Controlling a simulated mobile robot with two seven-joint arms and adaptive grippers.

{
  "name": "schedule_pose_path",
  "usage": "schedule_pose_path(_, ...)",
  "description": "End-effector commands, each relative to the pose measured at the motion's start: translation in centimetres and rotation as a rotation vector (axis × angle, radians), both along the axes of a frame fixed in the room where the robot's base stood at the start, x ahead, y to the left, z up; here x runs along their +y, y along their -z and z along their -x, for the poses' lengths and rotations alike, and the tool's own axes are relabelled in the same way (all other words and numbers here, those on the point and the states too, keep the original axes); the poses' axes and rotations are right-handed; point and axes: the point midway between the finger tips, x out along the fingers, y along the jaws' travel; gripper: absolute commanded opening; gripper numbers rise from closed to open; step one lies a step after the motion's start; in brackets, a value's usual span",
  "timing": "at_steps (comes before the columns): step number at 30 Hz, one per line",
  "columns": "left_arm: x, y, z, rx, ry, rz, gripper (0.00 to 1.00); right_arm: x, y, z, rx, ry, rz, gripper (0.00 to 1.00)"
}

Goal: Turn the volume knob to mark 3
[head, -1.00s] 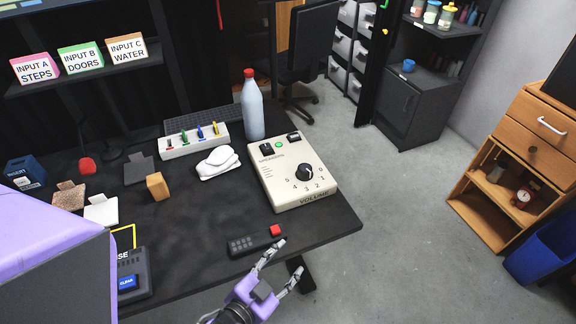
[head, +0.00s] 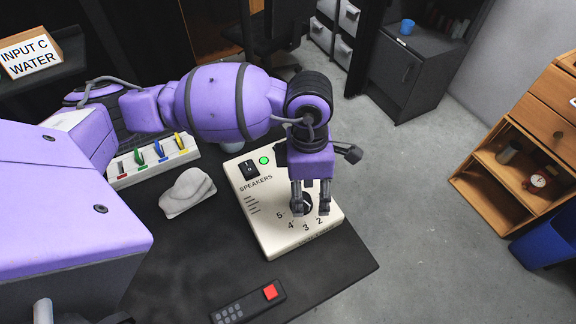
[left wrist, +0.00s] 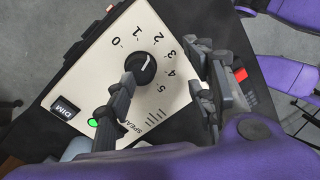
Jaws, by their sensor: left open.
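The volume knob (head: 305,203) is black and round, on a cream speaker box (head: 262,222) marked with numbers. In the left wrist view the knob (left wrist: 141,67) shows a white pointer line aimed about between 2 and 3; I cannot tell exactly. My left gripper (head: 311,209) hangs over the box with its fingers pointing down and apart, partly hiding the knob. In the left wrist view, one finger of the left gripper (left wrist: 165,82) is close beside the knob and the other is farther right. I cannot tell whether either finger touches it. My right gripper is not in view.
A remote with a red button (head: 248,303) lies near the table's front edge. A white object (head: 187,192) and a strip with coloured levers (head: 155,158) stand left of the box. The green light (head: 264,160) on the box is lit. Open floor is to the right.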

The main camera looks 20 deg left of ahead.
Motion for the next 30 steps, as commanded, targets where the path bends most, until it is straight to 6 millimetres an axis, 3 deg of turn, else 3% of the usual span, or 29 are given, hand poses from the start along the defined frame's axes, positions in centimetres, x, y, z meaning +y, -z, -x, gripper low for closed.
schedule_pose_path(3,1.9,-0.8,-1.9,-0.065,0.008,-0.083,0.50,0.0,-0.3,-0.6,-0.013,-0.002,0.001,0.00)
schedule_pose_path(6,2.4,-0.3,-2.3,-0.077,0.007,-0.103,0.50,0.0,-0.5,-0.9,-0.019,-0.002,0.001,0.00)
schedule_pose_path(18,2.2,5.6,-2.3,-0.075,0.007,-0.099,0.50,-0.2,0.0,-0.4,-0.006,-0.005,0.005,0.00)
schedule_pose_path(30,2.2,6.7,-2.3,-0.076,0.007,-0.099,0.50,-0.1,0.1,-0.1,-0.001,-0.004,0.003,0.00)
